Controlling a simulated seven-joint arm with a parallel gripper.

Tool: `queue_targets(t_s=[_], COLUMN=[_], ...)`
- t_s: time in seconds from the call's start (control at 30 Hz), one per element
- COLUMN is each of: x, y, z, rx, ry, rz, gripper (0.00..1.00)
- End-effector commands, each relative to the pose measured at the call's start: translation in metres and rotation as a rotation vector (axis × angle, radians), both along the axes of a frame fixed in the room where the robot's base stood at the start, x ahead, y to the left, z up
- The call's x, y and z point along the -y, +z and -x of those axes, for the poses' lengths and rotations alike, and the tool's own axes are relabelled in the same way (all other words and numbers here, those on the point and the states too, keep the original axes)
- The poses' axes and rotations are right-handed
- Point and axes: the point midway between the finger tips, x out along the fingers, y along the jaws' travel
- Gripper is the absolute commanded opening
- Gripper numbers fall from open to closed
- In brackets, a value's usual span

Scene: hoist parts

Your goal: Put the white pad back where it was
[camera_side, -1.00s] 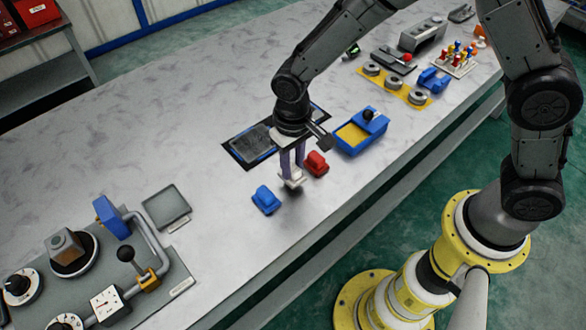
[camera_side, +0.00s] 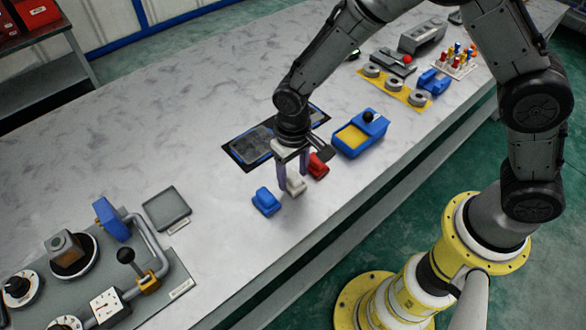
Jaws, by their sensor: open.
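The white pad (camera_side: 296,186) sits on the grey worktop, in the gap between a blue block (camera_side: 266,201) and a red block (camera_side: 318,166). My gripper (camera_side: 293,177) points down over the white pad. Its two fingers are apart, one towards the blue side and one towards the red side. The fingers hide part of the white pad, and I cannot tell whether they touch it.
A dark framed panel (camera_side: 254,146) lies behind my gripper. A grey square tray (camera_side: 167,208) and a control panel (camera_side: 183,288) are at left. The worktop between is clear.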

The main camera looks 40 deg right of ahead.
Motion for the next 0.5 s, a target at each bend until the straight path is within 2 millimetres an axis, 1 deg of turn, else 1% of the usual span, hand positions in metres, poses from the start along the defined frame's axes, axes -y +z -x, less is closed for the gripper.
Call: queue_targets(t_s=[0.07, 0.17, 0.27, 0.5], x=[0.0, 0.0, 0.0, 0.0], y=[0.003, 0.013, 0.03, 0.08], z=[0.0, -0.001, -0.001, -0.001], rx=[0.001, 0.003, 0.005, 0.005], ry=[0.0, 0.0, 0.0, 0.0], rz=[-0.001, -0.002, -0.003, -0.003], gripper=[0.61, 0.61, 0.61, 0.61])
